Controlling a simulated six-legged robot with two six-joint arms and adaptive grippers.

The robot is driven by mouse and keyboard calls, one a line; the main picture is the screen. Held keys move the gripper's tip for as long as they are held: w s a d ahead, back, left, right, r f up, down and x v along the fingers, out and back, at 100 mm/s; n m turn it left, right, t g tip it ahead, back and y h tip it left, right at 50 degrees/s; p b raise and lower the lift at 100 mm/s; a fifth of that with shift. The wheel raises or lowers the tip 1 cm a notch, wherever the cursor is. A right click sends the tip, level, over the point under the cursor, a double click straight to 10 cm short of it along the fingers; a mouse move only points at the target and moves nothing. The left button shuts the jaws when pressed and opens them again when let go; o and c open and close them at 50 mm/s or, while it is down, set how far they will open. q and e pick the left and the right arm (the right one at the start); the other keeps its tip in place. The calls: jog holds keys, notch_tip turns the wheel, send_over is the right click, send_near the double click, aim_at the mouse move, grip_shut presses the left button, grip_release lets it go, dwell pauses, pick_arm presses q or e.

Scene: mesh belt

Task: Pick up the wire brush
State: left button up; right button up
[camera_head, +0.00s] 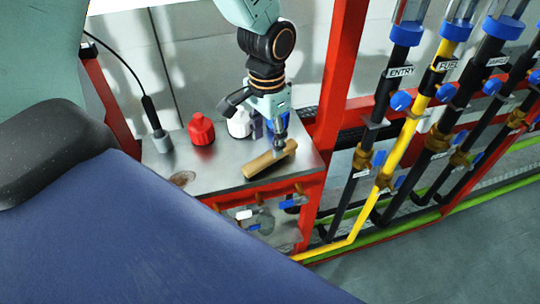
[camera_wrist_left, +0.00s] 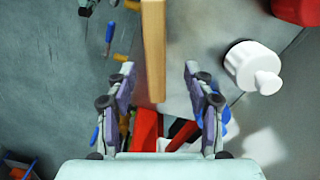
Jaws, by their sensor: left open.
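The wire brush (camera_head: 262,163) lies on the metal shelf with its light wooden body angled along the front right edge. Its bristles cannot be made out. In the left wrist view, the wooden brush (camera_wrist_left: 154,40) runs down from the top edge to between the fingers. My left gripper (camera_head: 279,148) reaches down from above at the brush's right half. Its open fingers (camera_wrist_left: 159,72) stand on either side of the brush end, with a visible gap on each side. Whether they are level with the brush or above it is hard to tell. My right gripper is not in view.
A red bottle (camera_head: 201,131), a white bottle (camera_head: 239,125) and a dark cylinder on a cable (camera_head: 158,138) stand on the metal shelf (camera_head: 215,172). A red post (camera_head: 340,75) and several labelled pipes rise at right. Small valves hang below the shelf's front edge.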

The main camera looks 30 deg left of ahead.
aim_at(269, 155)
pick_arm(q)
jog(key=f, duration=0.4)
jog(key=shift+d+f, duration=0.4)
jog(key=shift+a+f, duration=0.15)
jog(key=shift+f, duration=0.15)
jog(key=shift+s, duration=0.2)
jog(key=shift+w, duration=0.2)
jog(key=c, duration=0.6)
jog(key=shift+s+r, duration=0.1)
jog(key=shift+s, duration=0.05)
grip_shut()
